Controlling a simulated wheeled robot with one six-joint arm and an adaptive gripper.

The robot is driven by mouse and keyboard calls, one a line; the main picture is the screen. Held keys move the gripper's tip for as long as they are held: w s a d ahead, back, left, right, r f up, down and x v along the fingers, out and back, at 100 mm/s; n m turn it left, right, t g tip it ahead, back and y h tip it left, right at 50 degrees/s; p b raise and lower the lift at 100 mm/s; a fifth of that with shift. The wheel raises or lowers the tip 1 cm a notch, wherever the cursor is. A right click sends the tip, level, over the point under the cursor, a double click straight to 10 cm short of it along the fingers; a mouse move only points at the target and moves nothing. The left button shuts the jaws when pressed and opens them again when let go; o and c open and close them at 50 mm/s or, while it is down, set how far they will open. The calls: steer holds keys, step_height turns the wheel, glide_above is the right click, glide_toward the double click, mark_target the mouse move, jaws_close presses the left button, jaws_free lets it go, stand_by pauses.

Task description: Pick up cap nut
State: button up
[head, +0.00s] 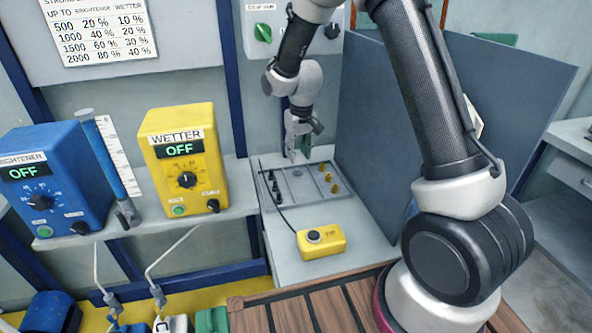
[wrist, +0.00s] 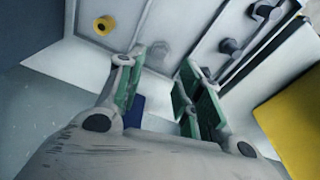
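A shallow grey tray (head: 302,203) lies on the bench in the head view, with small parts in rows. Black parts (head: 274,187) line its left side and brass-coloured parts (head: 328,177) its right side. My gripper (head: 298,155) points down over the tray's back part. In the wrist view my gripper (wrist: 162,68) is open, its green-padded fingers apart. A brass part (wrist: 103,25) is to the left and black parts (wrist: 230,46) to the right. Nothing is seen held.
A grey-blue partition (head: 375,130) rises on the right. The yellow wetter unit (head: 187,150) and a blue brightener unit (head: 55,180) stand left.

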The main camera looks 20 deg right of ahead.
mark_target(298, 169)
steer(key=f, duration=0.6)
steer(key=shift+w+f, duration=0.2)
steer(key=shift+f, duration=0.1)
jaws_close()
